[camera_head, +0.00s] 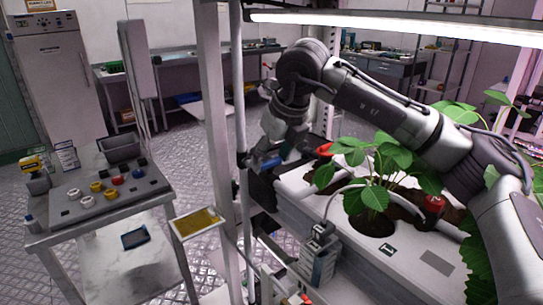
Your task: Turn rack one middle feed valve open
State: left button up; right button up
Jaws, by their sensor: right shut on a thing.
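My right arm comes in from the right over the planter, and its gripper (264,158) reaches down to the end of the rack beside the upright post. It is shut on a small blue handle (270,163), which looks like the feed valve's lever. The gripper hides most of the valve, so its exact angle is hard to tell. The handle sits close to the thin vertical pipe (241,150) at the end of the white planter trough (300,192). My left gripper is not in view.
Leafy strawberry plants (370,195) and a red item (433,204) stand in the trough under my arm. A rack post (213,110) rises left of the gripper. A trolley (105,200) with coloured knobs stands at the left. Floor shows between trolley and rack.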

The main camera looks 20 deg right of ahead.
jog(key=shift+c, duration=0.6)
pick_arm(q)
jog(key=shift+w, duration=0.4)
